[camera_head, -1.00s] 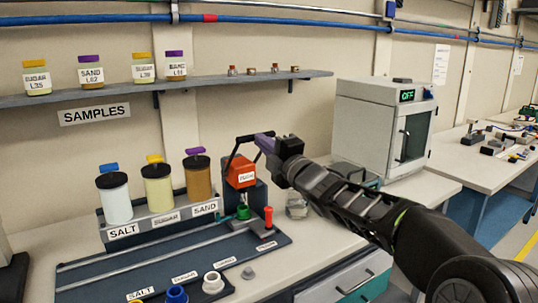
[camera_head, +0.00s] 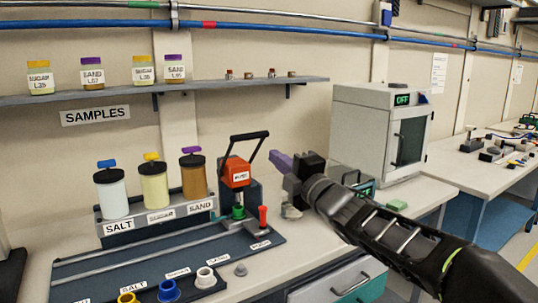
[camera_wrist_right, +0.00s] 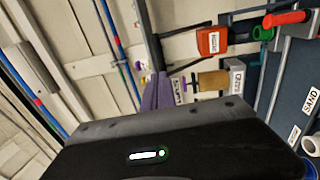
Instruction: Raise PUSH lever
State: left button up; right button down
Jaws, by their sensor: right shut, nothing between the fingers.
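The PUSH unit (camera_head: 237,172) is an orange-red box with a white label, on a dark stand at the right end of the dispenser rack. Its black lever (camera_head: 250,135) stands up above the box, with its crossbar at the top. The box also shows in the right wrist view (camera_wrist_right: 212,41). My right gripper (camera_head: 281,162), with purple fingers, is shut and empty just right of the lever, slightly below its crossbar and apart from it. The purple fingers also show in the right wrist view (camera_wrist_right: 157,92). My left gripper is not in view.
Salt (camera_head: 113,192), sugar (camera_head: 154,184) and sand (camera_head: 194,177) hoppers stand left of the unit. A green part (camera_head: 238,211) and a red-topped post (camera_head: 263,216) are below it. A wall shelf (camera_head: 210,87) is behind; an oven (camera_head: 378,135) stands right.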

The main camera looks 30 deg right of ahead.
jog(key=s, duration=0.3)
jog(key=shift+s+f, duration=0.35)
jog(key=shift+s, duration=0.05)
